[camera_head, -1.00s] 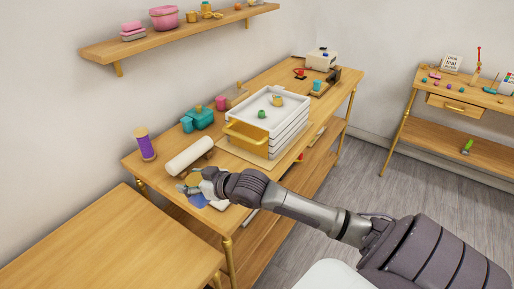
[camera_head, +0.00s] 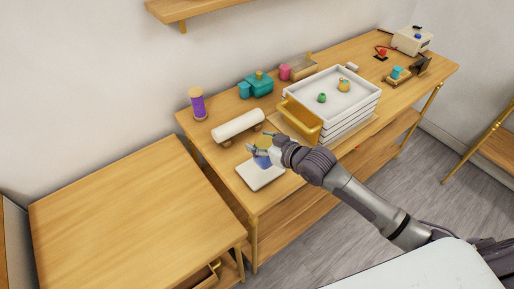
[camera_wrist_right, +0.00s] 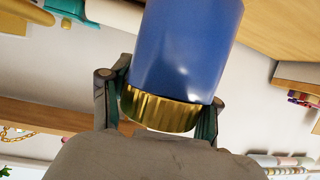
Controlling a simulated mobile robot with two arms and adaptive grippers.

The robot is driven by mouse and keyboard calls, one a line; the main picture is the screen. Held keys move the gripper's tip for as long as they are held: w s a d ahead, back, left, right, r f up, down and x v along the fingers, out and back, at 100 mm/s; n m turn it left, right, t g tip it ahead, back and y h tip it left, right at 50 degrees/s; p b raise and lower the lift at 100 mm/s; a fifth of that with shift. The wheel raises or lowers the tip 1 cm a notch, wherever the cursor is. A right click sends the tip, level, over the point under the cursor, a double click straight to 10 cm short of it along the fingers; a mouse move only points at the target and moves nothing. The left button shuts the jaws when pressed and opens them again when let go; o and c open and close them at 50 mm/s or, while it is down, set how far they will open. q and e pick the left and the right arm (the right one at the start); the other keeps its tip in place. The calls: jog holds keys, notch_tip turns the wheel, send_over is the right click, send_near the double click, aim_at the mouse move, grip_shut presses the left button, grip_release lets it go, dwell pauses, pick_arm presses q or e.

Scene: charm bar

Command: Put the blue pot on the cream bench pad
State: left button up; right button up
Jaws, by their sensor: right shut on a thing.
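My right gripper (camera_head: 259,150) is shut on the blue pot (camera_head: 263,162), seen over the near-left end of the long wooden bench. In the right wrist view the pot (camera_wrist_right: 186,45) fills the top middle, with its gold band (camera_wrist_right: 158,108) between the two fingers (camera_wrist_right: 158,112). The pale cream pad (camera_head: 258,179) lies flat at the bench's front edge. The pot overlaps the pad's upper part in the head view; I cannot tell whether they touch. My left gripper is not in view.
A white roll (camera_head: 237,126) lies just behind the pad. A stack of white trays (camera_head: 345,102) with a yellow-fronted drawer (camera_head: 299,120) stands to the right. A purple spool (camera_head: 197,104) and teal containers (camera_head: 259,84) stand farther back. A bare wooden table (camera_head: 120,210) is at left.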

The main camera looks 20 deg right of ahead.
jog(key=shift+w+a+f, duration=0.5)
jog(key=shift+w+f, duration=0.35)
jog(key=shift+w, duration=0.05)
notch_tip(320, 180, down, 3)
jog(key=shift+f+p, duration=0.1)
jog(key=shift+p, duration=0.45)
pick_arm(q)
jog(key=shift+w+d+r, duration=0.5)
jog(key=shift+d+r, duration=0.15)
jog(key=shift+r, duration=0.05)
pick_arm(e)
jog(key=shift+f, duration=0.15)
jog(key=shift+f, duration=0.2)
jog(key=o, duration=1.2)
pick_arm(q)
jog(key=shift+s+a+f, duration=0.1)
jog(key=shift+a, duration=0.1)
pick_arm(e)
jog(key=shift+r, duration=0.15)
